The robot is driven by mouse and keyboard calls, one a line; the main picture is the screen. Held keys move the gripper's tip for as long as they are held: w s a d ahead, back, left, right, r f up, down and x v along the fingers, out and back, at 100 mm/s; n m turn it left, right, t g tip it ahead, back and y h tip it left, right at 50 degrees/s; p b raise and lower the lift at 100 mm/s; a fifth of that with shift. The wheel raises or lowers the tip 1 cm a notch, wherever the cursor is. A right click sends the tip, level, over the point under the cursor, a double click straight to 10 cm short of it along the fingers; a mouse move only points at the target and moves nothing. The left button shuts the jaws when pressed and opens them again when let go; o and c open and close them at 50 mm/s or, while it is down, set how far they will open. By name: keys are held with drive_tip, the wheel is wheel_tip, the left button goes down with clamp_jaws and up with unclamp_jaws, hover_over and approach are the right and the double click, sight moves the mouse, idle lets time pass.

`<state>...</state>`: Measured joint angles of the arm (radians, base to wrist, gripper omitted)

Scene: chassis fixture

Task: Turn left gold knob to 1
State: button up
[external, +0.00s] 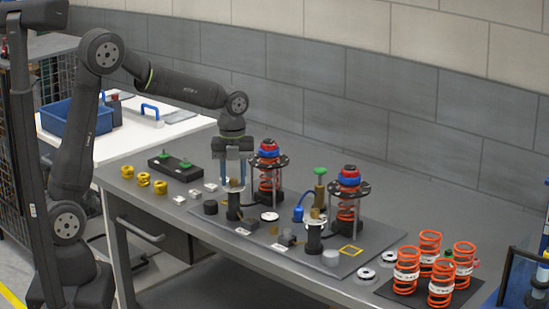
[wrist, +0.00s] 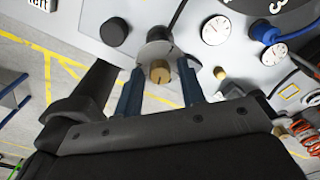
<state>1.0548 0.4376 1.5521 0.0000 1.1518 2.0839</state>
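The left gold knob (wrist: 160,72) sits at the end of a dark post, between my fingers in the wrist view. A dark line marks its face; I cannot read a number there. In the external view the knob (external: 235,184) shows partly between the fingertips, on top of the left black post (external: 234,208). My gripper (wrist: 161,66) is open, with its blue fingers on either side of the knob and a gap on both sides. It points down over the left post in the external view (external: 235,182).
A red-and-black spring assembly (external: 267,175) stands close right of my gripper. A second gold-topped post (external: 315,218) and spring assembly (external: 348,195) are farther right. A black round knob (wrist: 114,32) and a white gauge (wrist: 216,30) flank the post. Orange springs (external: 430,250) stand at right.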

drive_tip(key=m, duration=0.5)
drive_tip(key=shift+m, duration=2.2)
